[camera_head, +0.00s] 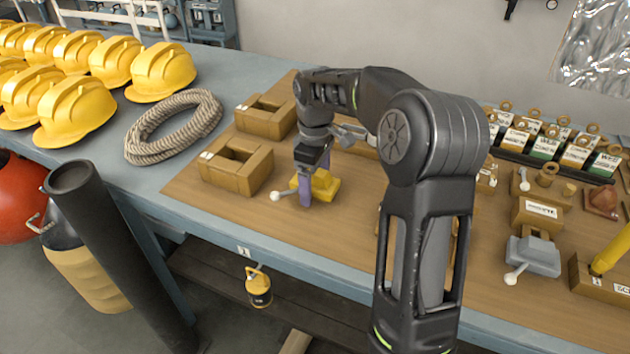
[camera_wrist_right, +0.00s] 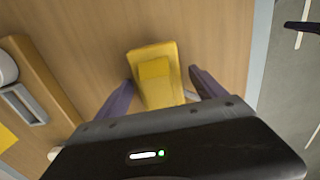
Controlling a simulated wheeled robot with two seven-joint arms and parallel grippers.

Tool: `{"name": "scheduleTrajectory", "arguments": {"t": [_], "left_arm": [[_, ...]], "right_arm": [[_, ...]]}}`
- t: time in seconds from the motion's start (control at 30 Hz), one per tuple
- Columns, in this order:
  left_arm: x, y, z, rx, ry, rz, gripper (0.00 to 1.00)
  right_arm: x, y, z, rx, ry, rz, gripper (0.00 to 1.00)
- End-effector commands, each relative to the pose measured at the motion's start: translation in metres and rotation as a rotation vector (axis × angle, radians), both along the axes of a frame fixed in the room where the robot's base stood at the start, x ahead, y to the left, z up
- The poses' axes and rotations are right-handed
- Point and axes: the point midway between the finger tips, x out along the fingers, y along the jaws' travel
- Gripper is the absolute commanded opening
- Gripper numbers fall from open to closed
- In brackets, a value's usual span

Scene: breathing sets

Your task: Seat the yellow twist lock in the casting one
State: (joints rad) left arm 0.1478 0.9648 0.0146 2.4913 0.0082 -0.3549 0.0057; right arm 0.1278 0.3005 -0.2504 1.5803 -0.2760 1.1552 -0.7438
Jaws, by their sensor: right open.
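The yellow twist lock (camera_head: 322,186) stands on the brown board, with a pale ball-ended lever sticking out to its left. My right gripper (camera_head: 315,182) is open and low over it, its purple fingers on either side of the lock. In the right wrist view the twist lock (camera_wrist_right: 157,75) lies between the two open fingers (camera_wrist_right: 160,90), with gaps on both sides. Brown block castings with square openings stand to the left: a nearer one (camera_head: 236,166) and a farther one (camera_head: 264,118). I cannot tell which is casting one. My left gripper is not in view.
A grey twist lock (camera_head: 536,256) and several small blocks stand on the right of the board. A rack of labelled boxes (camera_head: 545,142) is behind them. A rope coil (camera_head: 172,125) and several yellow helmets (camera_head: 162,70) are at the left. Bare board lies in front of my gripper.

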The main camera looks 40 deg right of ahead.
Motion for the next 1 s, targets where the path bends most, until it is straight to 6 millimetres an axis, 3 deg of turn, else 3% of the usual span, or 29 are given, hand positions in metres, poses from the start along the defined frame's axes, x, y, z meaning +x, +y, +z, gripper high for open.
{"name": "scheduleTrajectory", "arguments": {"t": [0.5, 1.0], "left_arm": [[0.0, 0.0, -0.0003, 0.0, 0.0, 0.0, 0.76], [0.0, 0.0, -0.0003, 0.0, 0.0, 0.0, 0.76]], "right_arm": [[0.0, 0.0, 0.0003, 0.0, 0.0, 0.0, 0.8], [0.0, 0.0001, 0.0003, 0.0, 0.0, 0.0, 0.4]]}}
